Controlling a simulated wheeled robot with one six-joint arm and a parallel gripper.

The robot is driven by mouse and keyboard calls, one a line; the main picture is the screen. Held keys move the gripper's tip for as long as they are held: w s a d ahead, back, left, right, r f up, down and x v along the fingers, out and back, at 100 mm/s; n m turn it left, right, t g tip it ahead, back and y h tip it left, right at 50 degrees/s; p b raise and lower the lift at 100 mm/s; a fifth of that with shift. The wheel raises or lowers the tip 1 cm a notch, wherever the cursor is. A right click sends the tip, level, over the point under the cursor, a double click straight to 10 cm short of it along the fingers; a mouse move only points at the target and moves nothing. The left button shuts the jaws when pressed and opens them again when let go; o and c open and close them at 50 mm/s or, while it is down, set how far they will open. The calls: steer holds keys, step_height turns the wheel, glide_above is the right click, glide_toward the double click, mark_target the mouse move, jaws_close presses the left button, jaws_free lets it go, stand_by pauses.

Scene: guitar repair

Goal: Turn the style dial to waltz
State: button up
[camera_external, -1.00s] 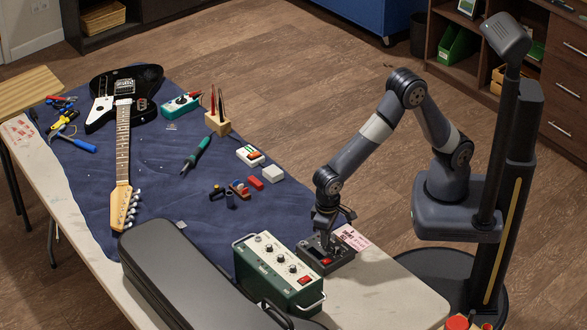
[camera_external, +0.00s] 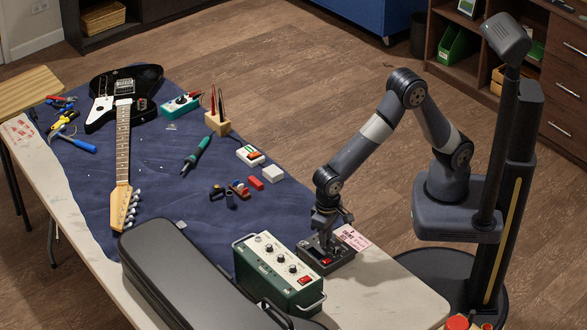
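A small dark grey box with a red button (camera_external: 326,261) sits near the table's right end, beside the green amplifier. My gripper (camera_external: 327,243) is directly over this box, pointing down, with its fingertips at or very near the box top. The fingers and wrist cover part of the box's top, so a style dial and its setting cannot be made out. Whether the fingers are closed on a knob is too small to tell.
The green amplifier (camera_external: 273,278) with several knobs stands just left of the box. A black guitar case (camera_external: 185,270) lies further left. A pink card (camera_external: 352,238) lies behind the box. The guitar (camera_external: 122,150) and tools lie on the blue cloth (camera_external: 160,190).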

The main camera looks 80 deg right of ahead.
steer(key=shift+o, duration=1.2)
steer(key=shift+r, duration=0.1)
step_height(320, 180, up, 11)
steer(key=shift+f, duration=0.2)
